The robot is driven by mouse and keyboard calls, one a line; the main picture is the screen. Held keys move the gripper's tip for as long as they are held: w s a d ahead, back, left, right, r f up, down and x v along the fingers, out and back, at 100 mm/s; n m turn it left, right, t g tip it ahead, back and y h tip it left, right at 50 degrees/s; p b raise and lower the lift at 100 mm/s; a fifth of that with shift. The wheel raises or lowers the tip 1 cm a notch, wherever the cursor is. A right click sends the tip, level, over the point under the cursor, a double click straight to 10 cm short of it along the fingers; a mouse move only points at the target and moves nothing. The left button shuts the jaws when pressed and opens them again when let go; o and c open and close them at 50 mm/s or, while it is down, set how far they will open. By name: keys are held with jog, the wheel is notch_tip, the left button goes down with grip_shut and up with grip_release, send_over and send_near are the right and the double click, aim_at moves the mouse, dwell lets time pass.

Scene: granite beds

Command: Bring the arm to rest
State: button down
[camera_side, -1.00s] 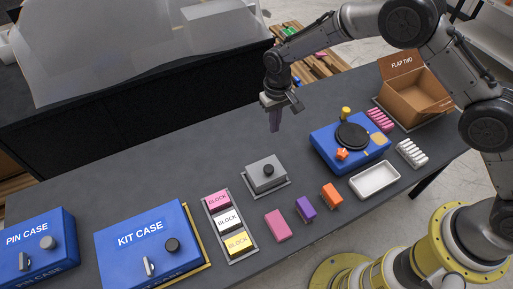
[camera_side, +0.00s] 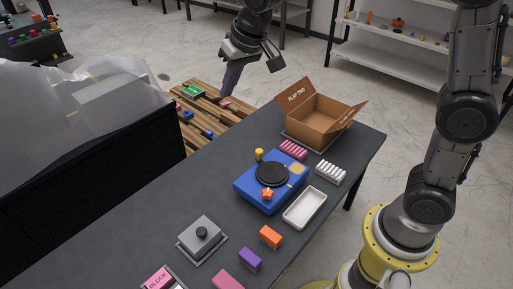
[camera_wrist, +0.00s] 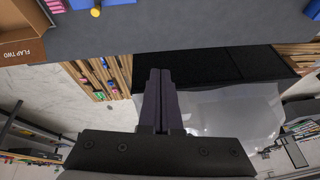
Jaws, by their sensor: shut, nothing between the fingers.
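My gripper (camera_side: 232,80) is raised in the air beyond the back edge of the dark table (camera_side: 130,205) in the side view. Its fingers point down and appear together, with nothing held. In the wrist view the two dark fingers of my gripper (camera_wrist: 160,80) lie side by side, touching. The table edge (camera_wrist: 200,38) runs across the top of that view, apart from the fingers.
On the table are an open cardboard box (camera_side: 318,122), a blue device with a black disc (camera_side: 270,185), a white tray (camera_side: 304,208), a grey box (camera_side: 201,236), and orange (camera_side: 270,236) and purple (camera_side: 249,260) blocks. Wooden slats (camera_side: 205,125) lie behind. A shelf (camera_side: 395,55) stands at the back.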

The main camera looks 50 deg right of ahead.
jog(key=s+d+r+t, duration=0.1)
jog(key=s+d+r, duration=0.2)
jog(key=s, duration=0.5)
jog(key=s+d+r+t, duration=0.1)
jog(key=s+d+r, duration=0.2)
jog(key=s, duration=0.5)
jog(key=s+f+n, duration=0.1)
jog(key=s+f, duration=0.2)
jog(key=s, duration=0.3)
jog(key=s+d+f+g, duration=0.1)
jog(key=s+f, duration=0.3)
jog(key=s, duration=0.2)
jog(key=shift+s+d+f+n+h, duration=0.2)
jog(key=shift+d+n+h, duration=0.1)
jog(key=shift+n+h, duration=0.1)
jog(key=shift+r, duration=0.1)
